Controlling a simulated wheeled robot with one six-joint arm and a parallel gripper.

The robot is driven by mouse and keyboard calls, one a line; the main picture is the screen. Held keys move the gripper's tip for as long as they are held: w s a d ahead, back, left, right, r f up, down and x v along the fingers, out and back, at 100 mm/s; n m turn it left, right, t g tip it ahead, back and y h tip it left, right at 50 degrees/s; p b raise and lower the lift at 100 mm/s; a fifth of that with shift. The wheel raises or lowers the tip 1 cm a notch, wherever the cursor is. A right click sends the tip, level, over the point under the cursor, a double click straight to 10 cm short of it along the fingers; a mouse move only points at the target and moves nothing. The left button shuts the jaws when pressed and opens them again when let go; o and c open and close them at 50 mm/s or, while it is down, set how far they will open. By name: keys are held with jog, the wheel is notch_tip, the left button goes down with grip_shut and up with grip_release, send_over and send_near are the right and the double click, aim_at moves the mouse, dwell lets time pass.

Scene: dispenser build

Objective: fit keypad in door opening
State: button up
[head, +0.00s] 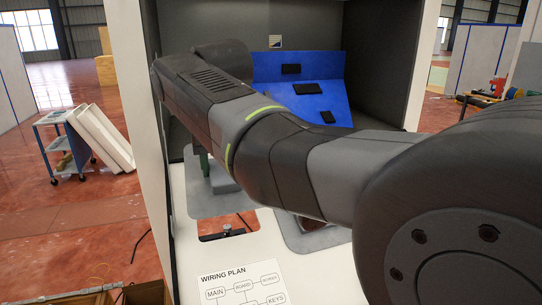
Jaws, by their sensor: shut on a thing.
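My own arm crosses the head view from the lower right to the upper left and hides much of the work space. My gripper is hidden behind it, so its fingertips and whatever is between them do not show. I cannot make out the keypad. A blue panelled piece (274,66) stands at the back of the booth, with a sloping blue face below its upright part. It bears several dark rectangles, one on the upright part and others lower. I cannot tell whether any of these is the door opening.
The booth has dark inner walls (384,70). Its white worktop (315,275) carries a wiring plan sheet (240,285), grey pads (318,236) and a small dark fixture (226,230). A partly hidden greenish-grey object (220,178) sits behind my arm. A cart (62,145) stands outside left.

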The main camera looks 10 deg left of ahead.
jog(key=shift+a+f+b, duration=0.1)
jog(key=shift+f+b, duration=0.3)
jog(key=shift+f, duration=0.15)
jog(key=b+x, duration=0.5)
jog(key=x, duration=0.4)
jog(key=shift+b, duration=0.4)
jog(key=shift+r+p, duration=0.1)
jog(key=shift+p, duration=0.25)
dwell(0.9)
jog(key=shift+f, duration=0.35)
dwell(0.8)
jog(key=o, duration=1.6)
jog(key=shift+r, duration=0.15)
jog(key=shift+p+v, duration=2)
jog(key=shift+v, duration=0.9)
